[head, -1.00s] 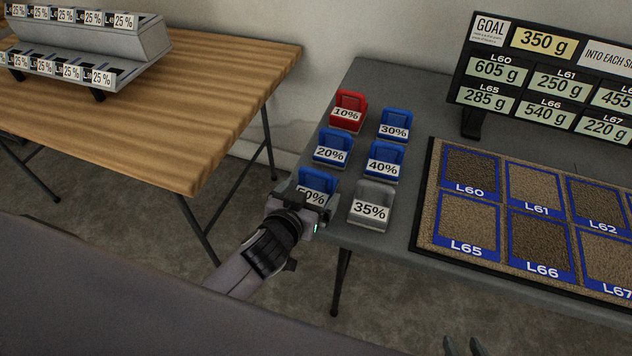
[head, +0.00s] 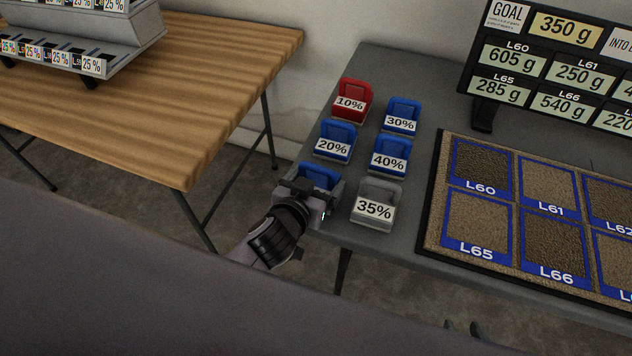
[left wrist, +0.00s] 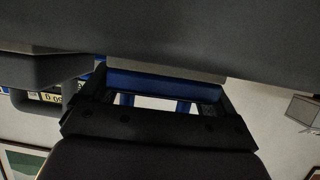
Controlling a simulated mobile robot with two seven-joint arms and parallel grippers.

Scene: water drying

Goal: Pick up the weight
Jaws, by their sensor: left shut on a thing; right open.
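My left gripper (head: 306,205) is at the front left corner of the grey table. It is shut on a blue weight (head: 319,175), the front one of the left column. The gripper covers its label in the head view. In the left wrist view the blue weight (left wrist: 162,87) lies between the dark fingers. I cannot tell whether it is clear of the table. The grey 35% weight (head: 375,207) stands just to its right. Small dark tips of my right gripper (head: 463,329) show at the bottom edge, open and empty.
The red 10% (head: 352,100), blue 20% (head: 336,139), 30% (head: 402,115) and 40% (head: 391,154) weights stand behind. A framed board of labelled squares (head: 432,215) lies to the right, before a goal display (head: 481,72). A wooden table (head: 190,90) stands left, across a gap.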

